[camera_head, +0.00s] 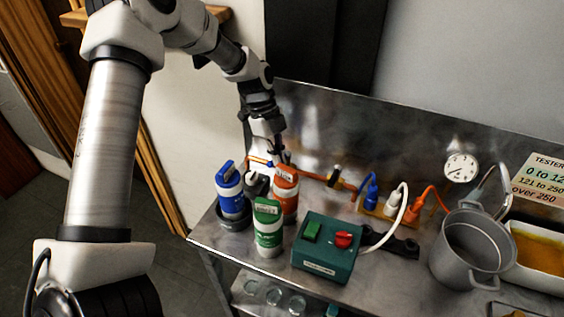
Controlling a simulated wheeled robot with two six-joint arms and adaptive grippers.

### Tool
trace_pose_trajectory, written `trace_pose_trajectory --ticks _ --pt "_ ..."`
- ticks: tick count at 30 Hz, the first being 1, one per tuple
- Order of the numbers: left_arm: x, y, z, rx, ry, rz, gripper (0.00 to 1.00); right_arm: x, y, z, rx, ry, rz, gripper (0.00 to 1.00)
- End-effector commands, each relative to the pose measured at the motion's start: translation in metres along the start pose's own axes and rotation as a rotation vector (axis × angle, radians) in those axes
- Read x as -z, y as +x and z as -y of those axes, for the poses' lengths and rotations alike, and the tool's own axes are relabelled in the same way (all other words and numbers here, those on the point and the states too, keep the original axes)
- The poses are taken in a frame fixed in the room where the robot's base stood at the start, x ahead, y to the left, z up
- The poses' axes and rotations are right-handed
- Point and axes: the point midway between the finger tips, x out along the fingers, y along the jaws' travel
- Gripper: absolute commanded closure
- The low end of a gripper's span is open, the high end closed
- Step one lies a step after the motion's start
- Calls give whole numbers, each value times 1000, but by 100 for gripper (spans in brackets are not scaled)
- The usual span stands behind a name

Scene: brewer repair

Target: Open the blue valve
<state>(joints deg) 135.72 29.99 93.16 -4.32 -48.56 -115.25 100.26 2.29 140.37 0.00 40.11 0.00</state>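My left gripper (279,155) points down at the back left of the steel bench, just behind the orange bottle and by the left end of a copper pipe (315,177). Its fingertips are small and partly hidden, so I cannot tell whether they are open, shut or touching anything. I cannot clearly make out a blue valve. Blue things in view are a blue and white bottle (230,192) at the left and a blue plug-like piece (371,190) right of the pipe. My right gripper is not in view.
An orange bottle (285,190) and a green bottle (268,228) stand close to my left gripper. A green switch box (324,247) with a red knob is in front. A gauge (460,167), metal pot (468,250) and tester sign (541,185) are at the right.

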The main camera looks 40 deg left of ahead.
Motion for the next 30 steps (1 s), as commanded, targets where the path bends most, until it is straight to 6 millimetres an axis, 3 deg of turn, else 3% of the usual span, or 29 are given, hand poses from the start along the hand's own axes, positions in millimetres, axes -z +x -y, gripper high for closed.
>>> trace_pose_trajectory --ticks 4,30 --pt "-7 -1 -1 -48 130 2 100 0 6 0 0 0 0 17" --pt "-24 -9 0 -46 124 0 100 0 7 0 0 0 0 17"
